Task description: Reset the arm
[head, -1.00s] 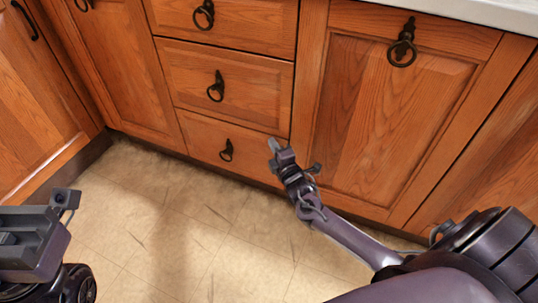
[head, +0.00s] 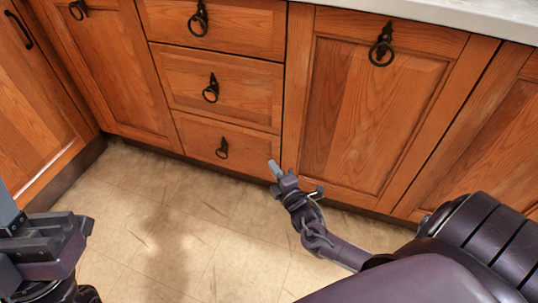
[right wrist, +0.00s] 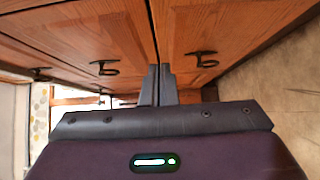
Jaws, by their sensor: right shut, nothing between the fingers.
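My right gripper (head: 276,172) is shut and empty in the head view, in front of the bottom drawer's right edge and the right cabinet door. Its grey fingers lie together in the right wrist view (right wrist: 158,86), pointing along the cabinet fronts. My right arm reaches in from the lower right. Part of my left gripper (head: 8,212) shows at the left edge of the head view. Its fingers are mostly cut off, so I cannot tell whether it is open.
A stack of wooden drawers (head: 237,88) with dark ring pulls stands ahead. A cabinet door (head: 375,115) is to its right, another (head: 105,70) to its left. All look closed. Tiled floor (head: 185,235) lies clear between my arms. A pale countertop (head: 480,15) runs along the upper right.

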